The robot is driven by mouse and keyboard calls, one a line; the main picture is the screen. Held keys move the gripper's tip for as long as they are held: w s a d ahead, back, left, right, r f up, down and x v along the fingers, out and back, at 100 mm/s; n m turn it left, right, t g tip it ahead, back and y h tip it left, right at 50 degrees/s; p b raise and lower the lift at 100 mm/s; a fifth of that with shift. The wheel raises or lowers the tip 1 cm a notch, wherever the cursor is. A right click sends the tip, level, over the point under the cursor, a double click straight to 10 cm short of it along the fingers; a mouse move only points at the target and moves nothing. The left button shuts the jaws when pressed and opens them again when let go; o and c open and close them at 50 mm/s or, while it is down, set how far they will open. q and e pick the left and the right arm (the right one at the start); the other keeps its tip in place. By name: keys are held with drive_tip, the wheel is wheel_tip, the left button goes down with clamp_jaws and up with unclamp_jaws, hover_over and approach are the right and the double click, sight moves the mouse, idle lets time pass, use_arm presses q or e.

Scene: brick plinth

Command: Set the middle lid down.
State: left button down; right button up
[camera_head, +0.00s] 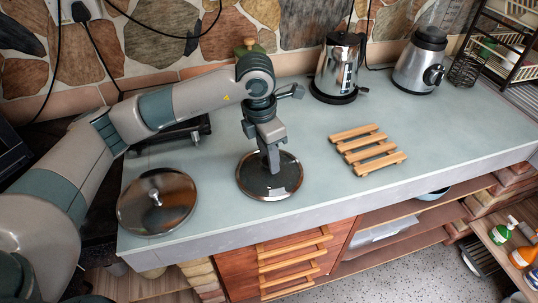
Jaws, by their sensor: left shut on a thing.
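The middle lid (255,184) is a round dark glass lid with a metal rim near the front edge of the counter. My left gripper (271,163) points down over its centre and is shut on its knob, which the fingers hide. The lid looks level; I cannot tell whether its rim touches the counter or hangs just above it. A second lid (176,203), shiny with a small knob on top, lies at the counter's front left corner, apart from the middle one. My right gripper is not in view.
A slatted wooden trivet (368,151) lies to the right on the pale counter (320,186). A kettle (337,68) and a blender-like appliance (421,60) stand at the back right, beside a wire rack (500,45). The counter around the trivet is clear.

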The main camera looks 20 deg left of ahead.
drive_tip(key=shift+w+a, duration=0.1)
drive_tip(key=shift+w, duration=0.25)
use_arm(q)
drive_tip(key=c, duration=1.3)
unclamp_jaws()
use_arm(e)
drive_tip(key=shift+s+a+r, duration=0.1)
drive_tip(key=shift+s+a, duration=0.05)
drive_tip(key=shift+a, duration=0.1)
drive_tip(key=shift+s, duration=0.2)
